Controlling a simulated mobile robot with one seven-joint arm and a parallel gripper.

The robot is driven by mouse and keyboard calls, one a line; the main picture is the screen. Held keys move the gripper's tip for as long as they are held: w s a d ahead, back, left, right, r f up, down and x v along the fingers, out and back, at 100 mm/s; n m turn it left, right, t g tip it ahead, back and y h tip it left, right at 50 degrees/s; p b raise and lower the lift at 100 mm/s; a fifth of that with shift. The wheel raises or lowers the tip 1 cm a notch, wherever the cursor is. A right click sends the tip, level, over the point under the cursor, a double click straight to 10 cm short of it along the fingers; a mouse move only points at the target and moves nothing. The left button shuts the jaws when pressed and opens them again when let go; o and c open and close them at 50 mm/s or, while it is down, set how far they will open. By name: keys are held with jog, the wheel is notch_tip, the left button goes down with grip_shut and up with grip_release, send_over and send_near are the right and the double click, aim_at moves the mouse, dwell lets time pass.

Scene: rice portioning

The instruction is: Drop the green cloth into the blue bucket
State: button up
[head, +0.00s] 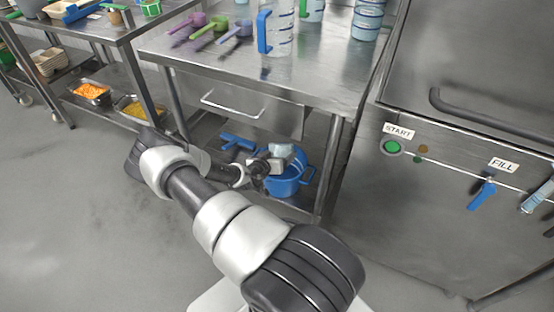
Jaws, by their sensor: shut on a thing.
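The blue bucket (287,182) stands on the lower shelf under the steel table, with its open top facing up. My gripper (275,164) is at the bucket's upper left side, reaching in under the table top. It is shut on a small pale piece (282,150), which looks like the cloth, though its colour reads more grey than green here. The piece shows at and above the bucket's rim. My gripper hides part of the bucket's rim, and I cannot tell whether the cloth touches it. The fingertips are small and partly hidden.
The steel table (300,86) with a drawer (240,104) hangs over the shelf, and a table leg (329,165) stands right of the bucket. A blue-handled object (238,142) lies behind my wrist. A steel machine (440,190) stands at the right. The floor at left is clear.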

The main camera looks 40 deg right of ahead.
jog(key=o, duration=1.2)
jog(key=s+a+r, duration=0.1)
jog(key=s+a, duration=0.2)
jog(key=a, duration=0.4)
jog(key=s+a+r+p, duration=0.1)
jog(key=s+a, duration=0.2)
jog(key=a, duration=0.4)
jog(key=shift+a, duration=0.4)
dwell(0.6)
